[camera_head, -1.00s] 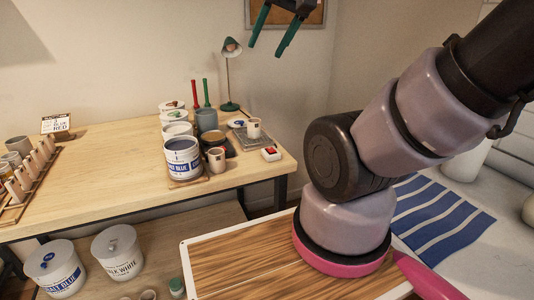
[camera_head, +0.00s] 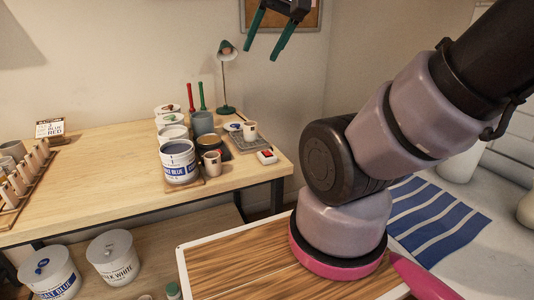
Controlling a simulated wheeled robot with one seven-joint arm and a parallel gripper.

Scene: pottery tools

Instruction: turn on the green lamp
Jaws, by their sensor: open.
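The green lamp (camera_head: 226,49) stands at the back of the wooden table, near the right end, with a round green base and a thin stem. Its shade tilts down and shows a reddish inside. A small white box with a red button (camera_head: 266,156) lies near the table's right front edge; I cannot tell if it belongs to the lamp. My gripper (camera_head: 262,52) is open and empty, its two green fingers pointing down. It shows in the air to the right of the lamp's shade, apart from it.
Paint tubs (camera_head: 180,162), mugs (camera_head: 212,163) and a grey tray (camera_head: 246,143) crowd the wooden table's (camera_head: 100,165) right part. A red and a green stick stand behind them. A wooden rack (camera_head: 25,180) is at the left. The table's middle is clear. More tubs (camera_head: 114,258) stand below.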

